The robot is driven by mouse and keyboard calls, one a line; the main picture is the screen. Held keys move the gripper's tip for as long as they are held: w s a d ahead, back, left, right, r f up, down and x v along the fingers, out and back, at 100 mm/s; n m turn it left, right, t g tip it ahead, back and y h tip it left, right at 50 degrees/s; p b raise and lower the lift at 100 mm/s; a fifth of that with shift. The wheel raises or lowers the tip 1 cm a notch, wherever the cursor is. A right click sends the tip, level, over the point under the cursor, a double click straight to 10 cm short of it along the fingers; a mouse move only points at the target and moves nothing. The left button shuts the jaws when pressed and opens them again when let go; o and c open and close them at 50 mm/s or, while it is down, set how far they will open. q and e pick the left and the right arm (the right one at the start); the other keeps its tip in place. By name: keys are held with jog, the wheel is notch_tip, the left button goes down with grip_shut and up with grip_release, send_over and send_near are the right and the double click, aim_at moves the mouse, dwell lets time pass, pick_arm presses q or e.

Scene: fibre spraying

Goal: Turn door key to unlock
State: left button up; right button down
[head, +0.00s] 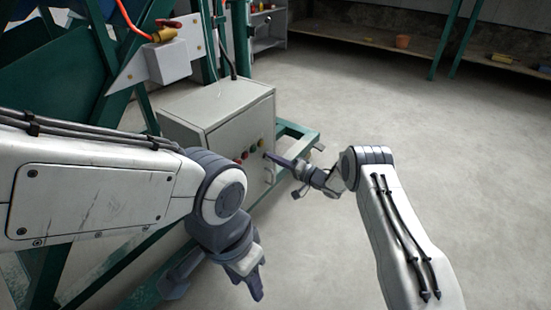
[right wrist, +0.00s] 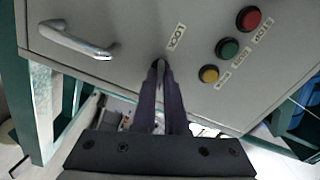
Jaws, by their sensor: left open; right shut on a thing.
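The grey control box (head: 215,100) stands on a green frame, and its door face also shows in the right wrist view (right wrist: 130,20). My right gripper (head: 270,156) reaches the door face from the right. In the right wrist view its two dark fingers (right wrist: 159,68) are close together at the spot beside the LOCK label (right wrist: 175,37). They are shut on the key, which is mostly hidden between the tips; its turn angle cannot be told. My left gripper (head: 257,284) hangs low, pointing down, open and empty, away from the box.
A metal door handle (right wrist: 75,40) and red (right wrist: 248,18), green (right wrist: 228,48) and yellow (right wrist: 208,74) buttons are near the lock. Green machine framing (head: 130,65) is at the left. Open concrete floor (head: 400,110) lies to the right.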

jog(key=shift+s+a+f, duration=0.1)
dwell(0.3)
jog(key=c, duration=1)
grip_release()
jog(key=shift+o, duration=0.2)
jog(key=p+v, duration=0.4)
jog(key=v, duration=0.6)
jog(key=shift+s+d+p, duration=0.15)
jog(key=shift+d+p, duration=0.1)
jog(key=shift+p, duration=0.1)
